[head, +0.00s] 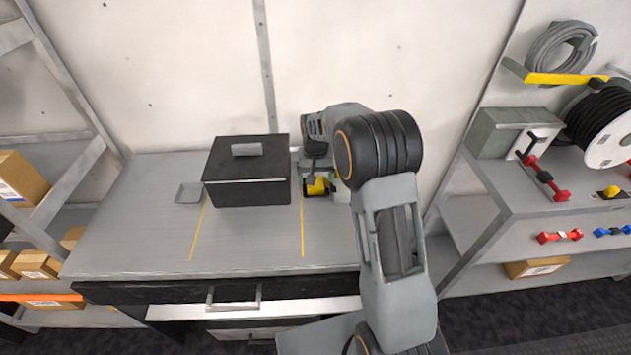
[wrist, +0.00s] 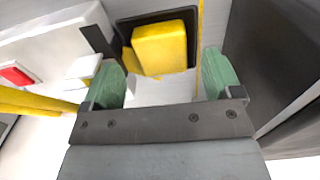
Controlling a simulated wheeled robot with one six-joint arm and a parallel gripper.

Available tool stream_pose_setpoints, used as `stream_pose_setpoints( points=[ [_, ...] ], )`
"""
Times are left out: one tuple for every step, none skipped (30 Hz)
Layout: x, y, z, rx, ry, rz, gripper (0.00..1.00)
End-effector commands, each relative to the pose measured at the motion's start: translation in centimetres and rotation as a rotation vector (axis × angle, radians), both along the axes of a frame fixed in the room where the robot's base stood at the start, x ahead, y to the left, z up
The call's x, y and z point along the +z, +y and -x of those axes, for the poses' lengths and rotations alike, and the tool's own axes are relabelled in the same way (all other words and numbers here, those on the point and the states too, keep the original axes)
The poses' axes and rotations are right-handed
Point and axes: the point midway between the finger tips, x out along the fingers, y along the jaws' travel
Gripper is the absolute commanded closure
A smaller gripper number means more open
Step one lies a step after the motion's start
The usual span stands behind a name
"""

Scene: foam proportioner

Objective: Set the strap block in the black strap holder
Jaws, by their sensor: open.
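The yellow strap block (wrist: 160,48) is at the black strap holder (wrist: 188,58), a dark square tray with a raised rim. In the wrist view the block lies over the holder's left and middle part, slightly skewed to its rim. How deep it sits cannot be told. My gripper (wrist: 165,78) is open, its green-padded fingers apart and short of the block, with a visible gap on each side. In the head view the yellow block (head: 317,186) shows just below my gripper (head: 321,172), at the right of the black box. My arm partly hides that spot.
A black lidded box (head: 248,190) stands close left of the holder. A small grey tray (head: 188,193) lies further left. Yellow lines mark the grey bench (head: 130,225), whose front is clear. A shelf at right holds red dumbbell-shaped parts (head: 558,237) and a hose reel (head: 606,132).

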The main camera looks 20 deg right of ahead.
Motion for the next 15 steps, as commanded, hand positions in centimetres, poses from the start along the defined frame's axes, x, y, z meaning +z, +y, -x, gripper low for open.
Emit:
stream_pose_setpoints(
  points=[
    [1.1,0.0,-0.1,0.000,-0.005,0.000,0.16],
    [1.7,0.0,-0.1,0.000,-0.006,0.000,0.16],
    [2.5,0.0,-0.1,0.000,-0.004,0.000,0.16],
    [3.1,0.0,-0.1,0.000,-0.005,0.000,0.16],
    [3.7,0.0,-0.1,0.000,-0.005,0.000,0.16],
    [4.4,0.0,0.0,0.000,-0.004,0.000,0.16],
    [5.0,0.0,-0.1,0.000,-0.004,0.000,0.16],
    [5.5,0.0,-0.1,0.000,-0.004,0.000,0.16],
    [6.2,0.0,-0.1,0.000,-0.004,0.000,0.16],
    [6.6,0.0,0.0,0.000,-0.003,0.000,0.16],
    [7.1,0.0,0.0,0.000,-0.002,-0.001,0.16],
    [7.6,0.0,0.0,0.000,-0.003,0.000,0.16],
    [8.0,0.0,0.0,0.000,-0.003,0.000,0.16],
    [8.3,0.0,0.0,0.000,-0.002,-0.001,0.16],
    [8.7,0.0,0.0,0.000,-0.002,-0.001,0.16]
  ],
)
